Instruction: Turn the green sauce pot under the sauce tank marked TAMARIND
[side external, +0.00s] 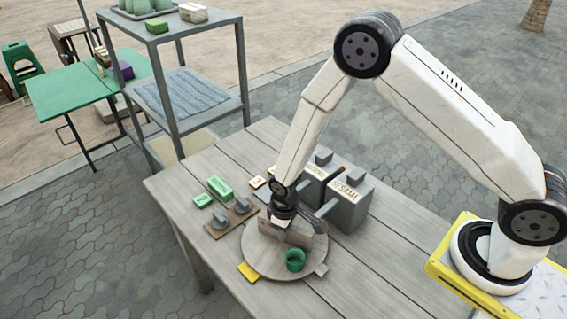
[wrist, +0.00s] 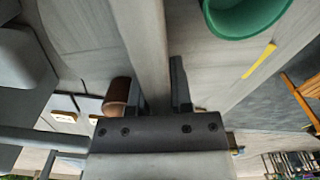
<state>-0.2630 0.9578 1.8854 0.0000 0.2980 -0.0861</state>
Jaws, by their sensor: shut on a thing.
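The green sauce pot (side external: 295,261) stands on the near part of a round grey turntable (side external: 258,247); it also shows at the top right of the wrist view (wrist: 245,14). My gripper (side external: 285,222) is over the turntable, behind the pot. In the wrist view my gripper (wrist: 160,90) is shut on a grey upright bar (wrist: 150,45) that crosses the turntable. Grey sauce tanks stand behind the turntable. The right tank (side external: 348,200) has a label that seems to start with SESAM. The other tank's label (side external: 316,171) is partly hidden, and I cannot read TAMARIND anywhere.
A yellow tab (side external: 248,271) and a grey tab (side external: 321,269) lie at the turntable's rim. A board with two grey knobs (side external: 220,220) and green blocks (side external: 219,187) are to its left. A brown cylinder (wrist: 117,92) is close to one finger. The table's front is clear.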

